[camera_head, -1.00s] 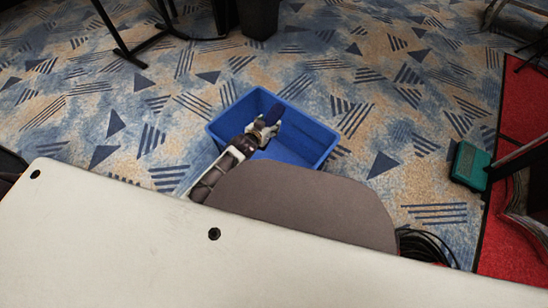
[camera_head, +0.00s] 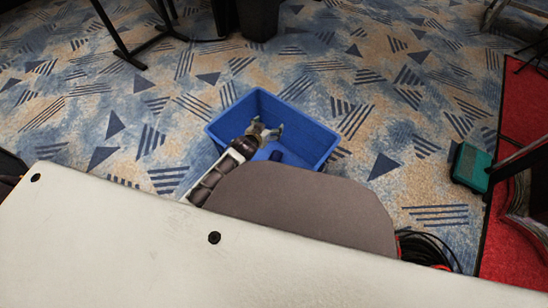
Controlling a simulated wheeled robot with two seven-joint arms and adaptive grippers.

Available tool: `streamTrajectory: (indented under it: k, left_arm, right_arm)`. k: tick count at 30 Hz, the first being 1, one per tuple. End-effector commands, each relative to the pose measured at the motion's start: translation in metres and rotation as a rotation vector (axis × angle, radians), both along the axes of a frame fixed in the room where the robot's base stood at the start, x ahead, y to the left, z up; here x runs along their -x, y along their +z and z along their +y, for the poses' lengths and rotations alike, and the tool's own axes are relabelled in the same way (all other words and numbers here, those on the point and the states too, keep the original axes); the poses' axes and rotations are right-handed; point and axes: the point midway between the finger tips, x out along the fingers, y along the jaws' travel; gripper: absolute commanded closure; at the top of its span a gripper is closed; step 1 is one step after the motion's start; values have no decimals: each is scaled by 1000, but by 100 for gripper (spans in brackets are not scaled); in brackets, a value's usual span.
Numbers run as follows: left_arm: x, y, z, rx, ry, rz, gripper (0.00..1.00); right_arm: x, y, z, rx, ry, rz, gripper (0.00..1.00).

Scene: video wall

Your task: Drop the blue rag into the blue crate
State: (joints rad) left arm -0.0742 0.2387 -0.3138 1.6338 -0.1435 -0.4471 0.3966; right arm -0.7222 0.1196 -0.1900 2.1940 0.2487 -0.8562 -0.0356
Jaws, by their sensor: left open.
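The blue crate (camera_head: 310,133) stands on the patterned carpet beyond the white table. My left gripper (camera_head: 269,128) is over the left part of the crate, open and empty. The blue rag (camera_head: 276,156) shows as a small dark blue shape low inside the crate, just right of my left gripper and apart from it. The chair back hides the crate's near side and may hide part of the rag. My right gripper is not in view.
A white table (camera_head: 120,235) fills the foreground, with a brown-grey chair back (camera_head: 305,203) between it and the crate. A green box (camera_head: 471,167) and black cables (camera_head: 425,248) lie at the right. Carpet left of the crate is clear.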

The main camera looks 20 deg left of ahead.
Motion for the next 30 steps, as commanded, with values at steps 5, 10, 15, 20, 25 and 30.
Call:
streamTrajectory:
  k: [5,10,15,20,25,30]
  left_arm:
    - [0,-1,0,0,0,1,15]
    - [2,0,0,0,0,1,15]
    - [9,4,1,0,0,1,15]
    - [19,9,3,0,0,2,15]
    - [33,17,5,1,0,1,15]
    - [46,24,7,1,0,1,15]
  right_arm:
    - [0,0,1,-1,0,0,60]
    - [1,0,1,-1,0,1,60]
    - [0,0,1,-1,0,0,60]
    - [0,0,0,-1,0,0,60]
    - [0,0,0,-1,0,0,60]
    - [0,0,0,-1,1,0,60]
